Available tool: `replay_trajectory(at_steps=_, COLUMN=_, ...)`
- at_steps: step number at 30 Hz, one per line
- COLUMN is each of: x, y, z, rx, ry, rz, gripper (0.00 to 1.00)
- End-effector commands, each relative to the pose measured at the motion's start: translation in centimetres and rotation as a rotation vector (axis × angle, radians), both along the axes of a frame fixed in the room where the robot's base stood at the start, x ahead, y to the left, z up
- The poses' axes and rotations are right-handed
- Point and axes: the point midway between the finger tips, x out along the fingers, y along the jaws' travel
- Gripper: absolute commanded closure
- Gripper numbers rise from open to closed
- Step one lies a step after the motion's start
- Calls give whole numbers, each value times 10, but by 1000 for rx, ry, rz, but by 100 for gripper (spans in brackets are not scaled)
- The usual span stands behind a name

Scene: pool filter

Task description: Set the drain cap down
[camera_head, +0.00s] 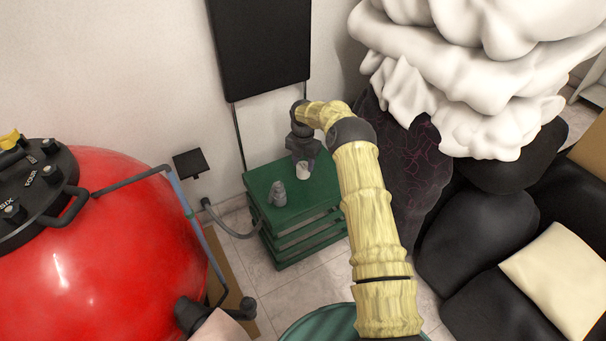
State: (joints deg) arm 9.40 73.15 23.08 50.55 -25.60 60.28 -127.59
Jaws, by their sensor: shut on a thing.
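My gripper (303,162) points down over the right back part of the green slatted crate (310,206). It is shut on a small whitish cylindrical piece, which I take as the drain cap (303,172). The cap is low, at or just above the crate top; I cannot tell whether it touches. The fingers hide its upper part. A small grey fitting (279,194) stands on the crate top to the left and nearer, apart from the gripper.
A large red filter tank (110,245) with a black valve head (35,190) fills the left. A black panel (262,45) hangs on the wall behind the crate. White bulky cloth (490,70) and black cushions (480,240) crowd the right. The crate's front top is clear.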

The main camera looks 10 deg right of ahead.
Motion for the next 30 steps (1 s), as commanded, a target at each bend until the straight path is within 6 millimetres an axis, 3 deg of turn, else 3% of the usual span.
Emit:
replay_trajectory(at_steps=6, x=0, y=0, z=-4, rx=0, ry=1, rz=0, gripper=90)
replay_trajectory(at_steps=15, x=0, y=0, z=-48, rx=1, ry=1, rz=0, gripper=90)
replay_trajectory(at_steps=28, x=0, y=0, z=-53, rx=0, ry=0, rz=0, gripper=90)
replay_trajectory(at_steps=29, x=0, y=0, z=-53, rx=0, ry=0, rz=0, gripper=55)
replay_trajectory(at_steps=30, x=0, y=0, z=-52, rx=0, ry=0, rz=0, gripper=48)
